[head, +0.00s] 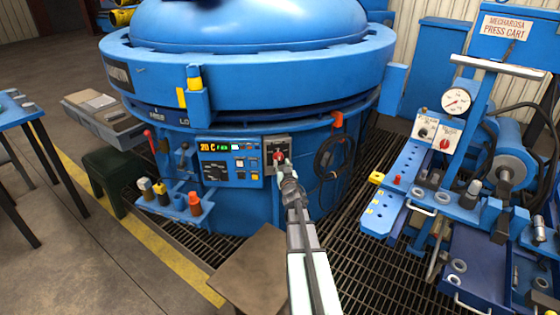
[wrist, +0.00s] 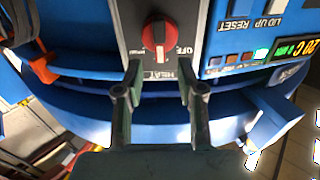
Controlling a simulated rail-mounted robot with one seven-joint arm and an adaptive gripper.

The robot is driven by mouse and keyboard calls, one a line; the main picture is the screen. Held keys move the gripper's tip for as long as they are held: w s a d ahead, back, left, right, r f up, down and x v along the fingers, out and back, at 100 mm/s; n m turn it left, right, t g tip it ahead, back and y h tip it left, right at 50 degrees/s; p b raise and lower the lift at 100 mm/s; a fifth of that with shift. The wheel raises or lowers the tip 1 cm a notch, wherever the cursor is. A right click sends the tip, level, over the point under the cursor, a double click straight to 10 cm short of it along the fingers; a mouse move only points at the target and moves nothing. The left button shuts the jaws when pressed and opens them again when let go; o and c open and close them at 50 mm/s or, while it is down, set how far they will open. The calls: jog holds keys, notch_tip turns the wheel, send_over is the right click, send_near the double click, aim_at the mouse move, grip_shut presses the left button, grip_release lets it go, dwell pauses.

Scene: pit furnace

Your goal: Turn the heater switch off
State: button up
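The heater switch is a red rotary knob (head: 279,155) on a dark grey plate at the right of the furnace's control panel (head: 228,163). In the wrist view, which is upside down, the red knob (wrist: 157,32) has a white mark on its lower part. "HEAT" and "OFF" labels show beside it; its exact setting is hard to tell. My gripper (wrist: 159,72) is open, its two fingers apart and nothing between them. The fingertips appear just short of the knob, below it in the picture. In the head view my gripper (head: 284,174) partly covers the plate's lower part.
The panel has a lit display (head: 214,148) and several buttons. A hose on an orange hook (head: 337,120) hangs right of the switch. A press cart (head: 410,175) stands at right.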

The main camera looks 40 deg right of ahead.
aim_at(279, 158)
jog(key=x, duration=0.4)
jog(key=shift+w, duration=0.1)
grip_shut()
jog(key=n+b, duration=0.2)
jog(key=n, duration=0.1)
jog(key=n+b, duration=0.1)
jog(key=shift+w+a+f, duration=0.1)
jog(key=shift+a+f, duration=0.1)
jog(key=shift+a, duration=0.05)
jog(key=n+b, duration=0.1)
jog(key=n, duration=0.1)
jog(key=n+b, duration=0.1)
jog(key=n, duration=0.1)
jog(key=n+b, duration=0.1)
jog(key=n, duration=0.1)
jog(key=shift+w+a+f, duration=0.1)
jog(key=shift+w+a, duration=0.05)
jog(key=shift+a, duration=0.1)
dwell(0.5)
